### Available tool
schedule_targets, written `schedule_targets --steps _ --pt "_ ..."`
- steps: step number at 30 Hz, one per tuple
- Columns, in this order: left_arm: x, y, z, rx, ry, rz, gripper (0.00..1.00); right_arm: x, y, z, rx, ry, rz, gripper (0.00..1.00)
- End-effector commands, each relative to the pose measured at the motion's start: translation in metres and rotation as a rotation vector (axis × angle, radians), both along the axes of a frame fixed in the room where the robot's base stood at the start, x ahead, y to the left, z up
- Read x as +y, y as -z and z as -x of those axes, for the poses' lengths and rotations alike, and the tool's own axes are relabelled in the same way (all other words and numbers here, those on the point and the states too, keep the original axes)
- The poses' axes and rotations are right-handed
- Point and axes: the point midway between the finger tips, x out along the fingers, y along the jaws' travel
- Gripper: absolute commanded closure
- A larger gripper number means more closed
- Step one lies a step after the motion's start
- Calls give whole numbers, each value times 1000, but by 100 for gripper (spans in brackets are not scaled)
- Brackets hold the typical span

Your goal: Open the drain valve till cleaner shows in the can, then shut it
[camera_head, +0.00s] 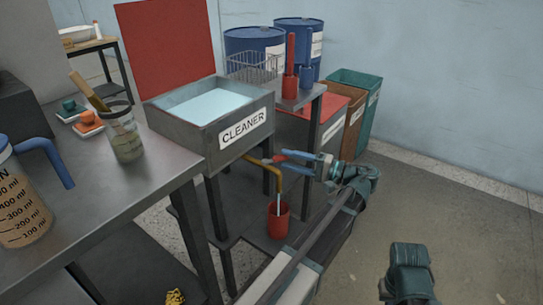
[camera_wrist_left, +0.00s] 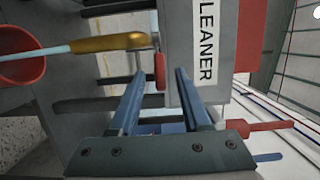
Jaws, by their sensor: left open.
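The grey cleaner tank (camera_head: 215,118), labelled CLEANER, holds pale blue liquid (camera_head: 215,104). A yellow drain pipe (camera_head: 279,174) bends down from its front; it also shows in the left wrist view (camera_wrist_left: 110,43). A red valve handle (camera_wrist_left: 160,72) sits by the pipe. A pale stream (camera_wrist_left: 50,49) runs from the pipe's end into the red can (camera_head: 278,222), also at the wrist view's left edge (camera_wrist_left: 22,66). The level inside the can is hidden. My left gripper (camera_head: 287,160) is open, its fingertips on either side of the handle, not visibly closed on it. My right gripper is not visible.
A steel bench (camera_head: 145,175) at left carries a jar (camera_head: 122,135) and a measuring jug (camera_head: 22,205). A shelf with a wire basket (camera_head: 252,67) stands behind the tank. Blue drums (camera_head: 255,42) and bins (camera_head: 352,90) stand behind. The floor at right is clear.

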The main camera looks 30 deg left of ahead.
Motion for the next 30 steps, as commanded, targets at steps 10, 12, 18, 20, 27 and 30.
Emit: schedule_targets --steps 10,12,18,20,27,30 --pt "52 0 8 0 -1 0 52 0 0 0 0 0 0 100" --pt "56 0 9 0 0 0 52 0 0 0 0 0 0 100" --pt "62 0 9 0 1 0 52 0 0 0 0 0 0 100" --pt "62 0 9 0 1 0 52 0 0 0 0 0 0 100" --pt "61 0 9 0 1 0 70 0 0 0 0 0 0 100" --pt "61 0 9 0 1 0 88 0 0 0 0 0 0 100"
